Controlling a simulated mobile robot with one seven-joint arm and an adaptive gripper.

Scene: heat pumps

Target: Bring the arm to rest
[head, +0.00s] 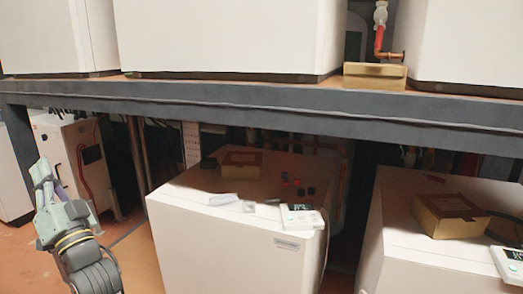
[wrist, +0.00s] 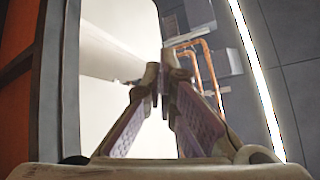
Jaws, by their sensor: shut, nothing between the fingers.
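My arm rises from the lower left of the head view, and my gripper (head: 42,168) points up at its end. The gripper is left of the near white cabinet and in open air, apart from anything. In the wrist view the two fingers of my gripper (wrist: 163,85) meet near their tips with nothing between them. Behind them are a bright white panel and copper pipes (wrist: 205,68).
A dark steel beam (head: 250,105) crosses above the white cabinet (head: 235,240). On that cabinet lie a cardboard box (head: 242,162), small dark parts and a white device (head: 301,217). Another white cabinet (head: 400,250) stands right. Orange floor (head: 20,255) is free at left.

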